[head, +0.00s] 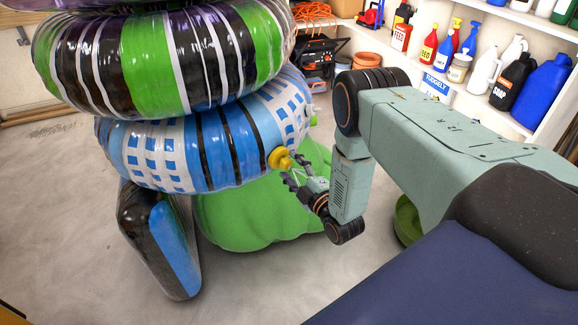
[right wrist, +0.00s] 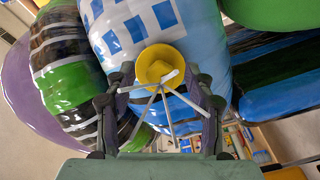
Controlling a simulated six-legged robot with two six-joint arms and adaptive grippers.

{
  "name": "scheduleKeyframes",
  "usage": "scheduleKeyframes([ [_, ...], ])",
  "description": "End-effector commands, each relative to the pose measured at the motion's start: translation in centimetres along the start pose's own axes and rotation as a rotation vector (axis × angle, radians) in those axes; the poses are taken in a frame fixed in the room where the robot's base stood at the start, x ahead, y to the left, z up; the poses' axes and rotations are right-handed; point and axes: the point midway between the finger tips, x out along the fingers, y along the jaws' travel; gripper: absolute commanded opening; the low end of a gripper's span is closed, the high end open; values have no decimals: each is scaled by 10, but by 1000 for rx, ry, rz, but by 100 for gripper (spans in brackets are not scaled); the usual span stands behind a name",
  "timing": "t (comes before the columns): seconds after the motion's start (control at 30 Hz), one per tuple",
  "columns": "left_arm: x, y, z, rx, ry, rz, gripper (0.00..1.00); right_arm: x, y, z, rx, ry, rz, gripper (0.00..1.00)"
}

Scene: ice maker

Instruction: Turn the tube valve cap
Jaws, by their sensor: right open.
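The yellow valve cap (head: 279,158) sticks out from the lower right side of the blue, white and black inflatable tube (head: 205,145). My right gripper (head: 289,176) is open just below and to the right of the cap in the head view. In the right wrist view the yellow cap (right wrist: 155,62) lies between the tips of the open fingers (right wrist: 160,80), in front of the blue-checked tube (right wrist: 135,25). My left gripper is not in view.
A green-and-black striped tube (head: 160,55) is stacked above. A green rounded inflatable (head: 245,215) stands below and behind my right gripper. Shelves with bottles (head: 480,75) line the back right. Bare floor (head: 90,225) is at the left.

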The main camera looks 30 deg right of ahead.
Motion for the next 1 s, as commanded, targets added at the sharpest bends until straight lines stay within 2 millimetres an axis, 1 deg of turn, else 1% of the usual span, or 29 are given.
scheduleKeyframes([
  [0.03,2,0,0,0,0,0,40,7,-1,0,-1,2,1,54],
  [0.1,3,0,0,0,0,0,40,13,-1,0,-1,1,0,54],
  [0.2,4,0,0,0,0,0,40,18,0,0,0,1,1,54],
  [0.47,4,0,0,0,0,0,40,20,0,0,0,0,-1,54],
  [1.0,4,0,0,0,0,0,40,20,0,0,1,0,-1,9],
])
